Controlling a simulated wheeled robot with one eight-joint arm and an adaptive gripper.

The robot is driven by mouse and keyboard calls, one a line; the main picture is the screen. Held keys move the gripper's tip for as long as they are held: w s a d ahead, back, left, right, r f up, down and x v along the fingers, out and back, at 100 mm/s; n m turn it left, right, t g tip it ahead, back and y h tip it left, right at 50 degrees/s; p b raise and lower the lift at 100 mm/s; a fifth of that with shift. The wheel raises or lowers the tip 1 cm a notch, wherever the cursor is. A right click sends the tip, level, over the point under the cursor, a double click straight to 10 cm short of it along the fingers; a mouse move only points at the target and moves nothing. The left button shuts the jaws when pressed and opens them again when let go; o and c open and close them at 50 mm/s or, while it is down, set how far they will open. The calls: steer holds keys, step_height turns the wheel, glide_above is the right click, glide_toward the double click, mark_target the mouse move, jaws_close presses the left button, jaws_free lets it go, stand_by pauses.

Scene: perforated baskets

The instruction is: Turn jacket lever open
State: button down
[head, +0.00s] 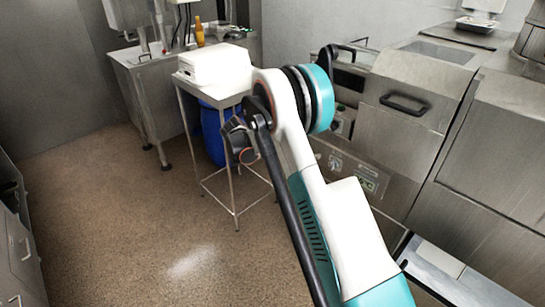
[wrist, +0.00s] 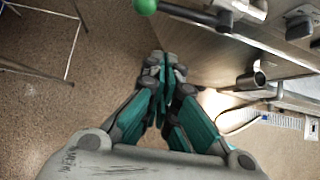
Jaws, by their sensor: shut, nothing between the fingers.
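A metal lever (wrist: 190,14) with a green ball knob (wrist: 145,6) shows at the top of the wrist view. It runs across to a fitting on the steel machine at the right. I take it for the jacket lever, but no label shows. My gripper (wrist: 165,66) is shut and empty, its fingertips together. In the picture it lies below the lever, with a visible gap between them. In the head view my arm hides most of the gripper, and I do not make out the lever there.
A steel machine (head: 405,145) with black handles fills the right of the head view. A metal pipe end (wrist: 250,79) sticks out right of my fingers. A small table (head: 214,88) holds a white box (head: 214,65), with a blue barrel (head: 212,135) beneath. The floor at left is clear.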

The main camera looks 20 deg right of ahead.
steer(key=b+x, duration=0.3)
steer(key=x, duration=0.5)
steer(key=r, duration=0.4)
steer(key=shift+w+d+r, duration=0.15)
steer(key=shift+w+r, duration=0.05)
steer(key=shift+w, duration=0.05)
steer(key=shift+w+d+r, duration=0.1)
steer(key=shift+w+r, duration=0.1)
steer(key=shift+r, duration=0.55)
